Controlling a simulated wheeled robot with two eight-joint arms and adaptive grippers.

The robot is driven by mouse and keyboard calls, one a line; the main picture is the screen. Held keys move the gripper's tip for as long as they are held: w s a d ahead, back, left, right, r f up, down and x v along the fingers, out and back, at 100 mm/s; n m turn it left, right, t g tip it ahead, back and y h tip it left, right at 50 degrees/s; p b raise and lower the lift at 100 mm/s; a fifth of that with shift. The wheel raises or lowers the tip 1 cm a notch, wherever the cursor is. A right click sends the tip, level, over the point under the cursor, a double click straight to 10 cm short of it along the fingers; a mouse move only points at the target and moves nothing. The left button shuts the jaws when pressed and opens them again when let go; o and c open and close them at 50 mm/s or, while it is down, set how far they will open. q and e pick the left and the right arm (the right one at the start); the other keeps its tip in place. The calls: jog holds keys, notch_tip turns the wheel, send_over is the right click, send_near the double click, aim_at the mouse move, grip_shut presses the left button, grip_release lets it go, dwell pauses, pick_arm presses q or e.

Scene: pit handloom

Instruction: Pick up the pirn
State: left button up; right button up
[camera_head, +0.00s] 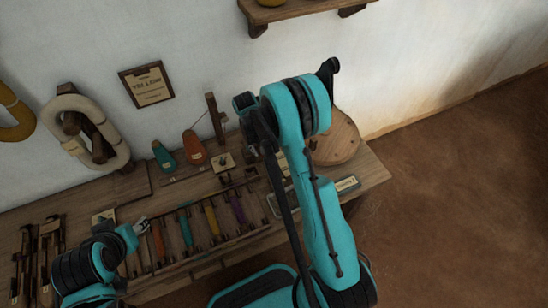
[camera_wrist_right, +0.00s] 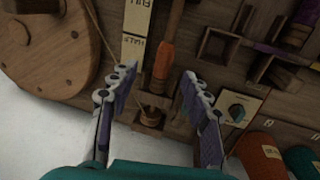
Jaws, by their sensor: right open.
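My right gripper (camera_wrist_right: 158,74) is open in the right wrist view. A slim pirn-like piece with an orange middle and brown wooden end (camera_wrist_right: 166,50) lies ahead, between the fingertips in the picture; I see no finger touching it. My right arm hides this gripper in the head view. Orange (camera_head: 158,241), teal (camera_head: 186,230), yellow (camera_head: 212,220) and purple (camera_head: 237,208) pirns lie in a wooden rack on the bench. Part of a purple one shows in the right wrist view (camera_wrist_right: 270,47). My left gripper (camera_head: 141,226) is beside the rack's left end; its jaw opening is unclear.
The wall (camera_head: 200,60) backs the bench.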

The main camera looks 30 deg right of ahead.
aim_at(265, 156)
jog(key=f+b, duration=0.1)
jog(key=f, duration=0.1)
jog(key=f+b, duration=0.1)
jog(key=f, duration=0.1)
jog(key=f+b, duration=0.1)
jog(key=f, duration=0.2)
jog(key=shift+w+d, duration=0.1)
jog(key=shift+d, duration=0.2)
grip_shut()
